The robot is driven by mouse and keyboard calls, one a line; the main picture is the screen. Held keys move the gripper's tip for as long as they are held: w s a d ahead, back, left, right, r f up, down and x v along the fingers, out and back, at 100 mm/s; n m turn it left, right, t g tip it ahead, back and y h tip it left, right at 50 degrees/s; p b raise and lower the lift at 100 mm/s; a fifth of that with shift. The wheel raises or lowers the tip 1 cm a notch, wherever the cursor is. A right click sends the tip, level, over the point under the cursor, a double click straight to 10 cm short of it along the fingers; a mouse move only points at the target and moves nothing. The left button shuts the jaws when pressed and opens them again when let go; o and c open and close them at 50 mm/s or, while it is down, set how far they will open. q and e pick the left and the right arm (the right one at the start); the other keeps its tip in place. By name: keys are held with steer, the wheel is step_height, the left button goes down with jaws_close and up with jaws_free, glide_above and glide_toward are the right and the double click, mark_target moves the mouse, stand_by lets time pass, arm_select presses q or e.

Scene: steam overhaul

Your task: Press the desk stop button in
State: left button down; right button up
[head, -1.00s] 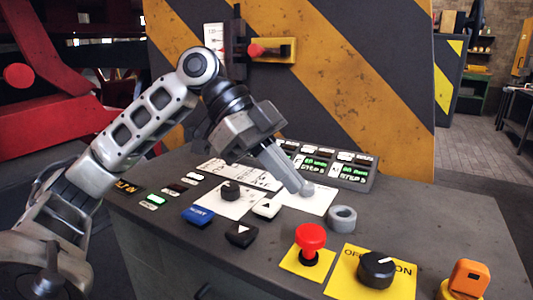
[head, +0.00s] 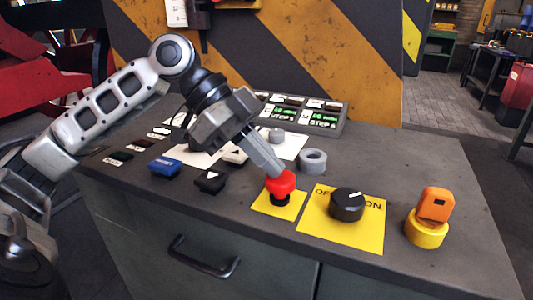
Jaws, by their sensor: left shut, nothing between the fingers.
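The red stop button (head: 281,184) stands on a yellow square plate (head: 279,205) near the front edge of the desk (head: 440,185). Its mushroom head sits on a dark stem, part of which shows below the head. My left gripper (head: 275,170) is shut and empty, tilted down to the right. Its fingertips are at the back upper side of the red head and overlap it in the picture; I cannot tell whether they touch it. My right gripper is not in view.
Right of the button are a black rotary knob (head: 347,203) on a yellow plate and an orange switch (head: 435,204) on a yellow base. Blue (head: 165,166) and black (head: 210,180) buttons lie left. A display panel (head: 310,113) is at the back.

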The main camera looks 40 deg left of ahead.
arm_select(q)
steer(key=shift+s+f, duration=0.1)
steer(key=shift+f, duration=0.65)
steer(key=shift+s+r, duration=0.1)
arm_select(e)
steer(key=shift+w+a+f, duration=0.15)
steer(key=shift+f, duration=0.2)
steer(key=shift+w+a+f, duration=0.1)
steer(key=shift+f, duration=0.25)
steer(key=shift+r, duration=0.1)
arm_select(q)
steer(key=shift+r+p, duration=0.3)
steer(key=shift+p, duration=0.1)
step_height(320, 180, up, 4)
steer(key=p, duration=0.4)
steer(key=shift+r, duration=0.25)
steer(key=v, duration=1)
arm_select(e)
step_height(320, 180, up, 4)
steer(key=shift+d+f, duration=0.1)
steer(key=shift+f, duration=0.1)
arm_select(q)
steer(key=shift+a, duration=0.1)
